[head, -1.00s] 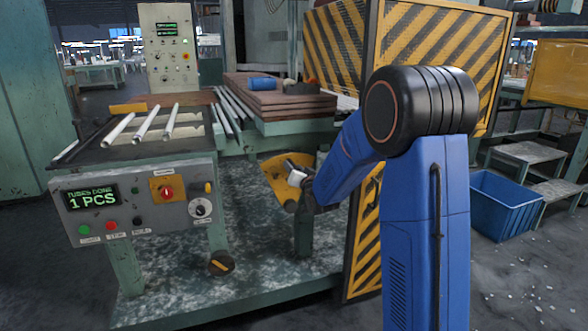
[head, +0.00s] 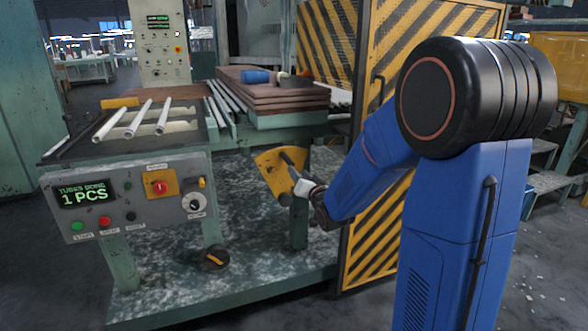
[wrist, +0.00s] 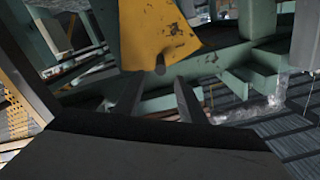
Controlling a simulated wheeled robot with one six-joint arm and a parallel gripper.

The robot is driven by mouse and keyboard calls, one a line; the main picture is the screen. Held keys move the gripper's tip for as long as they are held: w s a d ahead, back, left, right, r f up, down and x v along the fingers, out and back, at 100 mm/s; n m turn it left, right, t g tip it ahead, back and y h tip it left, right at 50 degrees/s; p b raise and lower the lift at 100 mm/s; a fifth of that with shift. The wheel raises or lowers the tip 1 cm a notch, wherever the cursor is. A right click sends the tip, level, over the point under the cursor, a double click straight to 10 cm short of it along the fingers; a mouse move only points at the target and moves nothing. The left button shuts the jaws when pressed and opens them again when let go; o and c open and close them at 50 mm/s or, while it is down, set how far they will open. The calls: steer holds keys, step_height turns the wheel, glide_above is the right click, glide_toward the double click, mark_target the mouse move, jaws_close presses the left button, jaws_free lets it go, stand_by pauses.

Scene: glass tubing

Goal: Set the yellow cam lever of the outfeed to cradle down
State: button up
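The outfeed's yellow cam piece (head: 267,167) is a worn, fan-shaped plate on a green post, right of the control box in the head view. A dark bar crosses its upper right part, and I cannot tell if that is its handle or a finger. In the wrist view the yellow plate (wrist: 155,35) hangs ahead of my gripper, with a short dark rod end (wrist: 160,70) at its lower edge. My gripper (wrist: 158,88) is open; its two fingers point toward the rod end, which appears between their tips. In the head view my gripper (head: 299,188) is beside the plate's lower right.
The control box (head: 130,195) reads 1 PCS. A black knob with a yellow mark (head: 213,258) sits low at the front. Glass tubes (head: 135,118) lie on the rack. A yellow-black striped guard (head: 385,225) stands close behind my arm at right.

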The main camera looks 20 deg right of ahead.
steer(key=shift+s, duration=2.8)
steer(key=s+a+f+n+g, duration=0.1)
steer(key=s+g, duration=0.3)
steer(key=s, duration=0.9)
steer(key=s+a+f+n+g, duration=0.1)
steer(key=s+g, duration=0.3)
steer(key=s, duration=0.9)
steer(key=s+a+f+n+g, duration=0.2)
steer(key=s+g, duration=0.3)
steer(key=s, duration=0.8)
steer(key=shift+a+n, duration=0.5)
steer(key=shift+a, duration=0.3)
